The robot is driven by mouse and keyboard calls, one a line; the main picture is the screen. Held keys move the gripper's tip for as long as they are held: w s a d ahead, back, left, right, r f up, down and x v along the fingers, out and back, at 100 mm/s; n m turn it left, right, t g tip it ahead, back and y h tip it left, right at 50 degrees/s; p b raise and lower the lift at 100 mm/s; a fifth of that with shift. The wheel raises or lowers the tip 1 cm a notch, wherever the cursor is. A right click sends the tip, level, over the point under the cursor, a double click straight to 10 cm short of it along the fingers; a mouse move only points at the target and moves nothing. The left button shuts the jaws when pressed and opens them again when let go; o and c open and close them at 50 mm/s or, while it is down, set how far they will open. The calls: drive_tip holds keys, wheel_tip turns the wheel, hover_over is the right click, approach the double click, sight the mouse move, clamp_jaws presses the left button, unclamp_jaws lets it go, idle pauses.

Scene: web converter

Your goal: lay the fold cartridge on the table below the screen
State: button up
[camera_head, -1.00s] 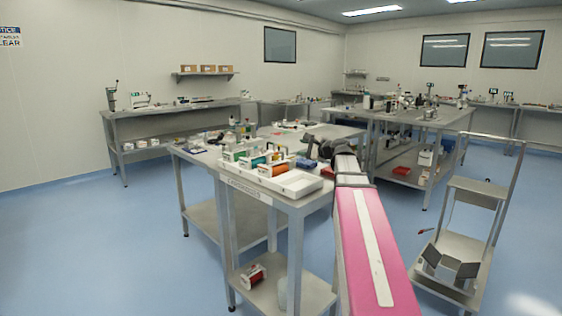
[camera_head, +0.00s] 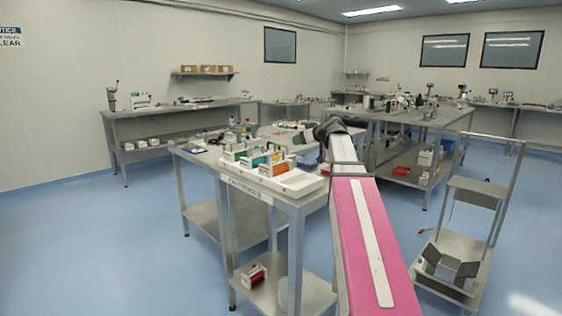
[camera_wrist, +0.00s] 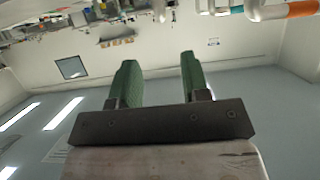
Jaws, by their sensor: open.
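My gripper (camera_wrist: 160,62) shows in the wrist view with two green fingers spread apart and nothing between them. In the head view my arm reaches over the near table (camera_head: 287,201), and its fingers cannot be made out. A white tray (camera_head: 297,188) on that table holds several cartridge-like rolls with white ends, among them an orange one (camera_head: 273,168) and a green one (camera_head: 238,153). An orange roll (camera_wrist: 302,8) also shows at the top right of the wrist view, apart from the fingers. I cannot tell which piece is the fold cartridge, nor identify the screen.
A bench (camera_head: 170,110) stands along the left wall. Another crowded table (camera_head: 425,118) is behind my arm. A cart (camera_head: 462,243) stands at the right. A red-and-white roll (camera_head: 253,274) lies on the near table's lower shelf. The blue floor at left is clear.

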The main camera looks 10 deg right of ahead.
drive_tip(key=x, duration=1)
drive_tip(key=shift+w+a+f, duration=0.1)
drive_tip(key=shift+w+a, duration=0.2)
clamp_jaws()
idle(1.1)
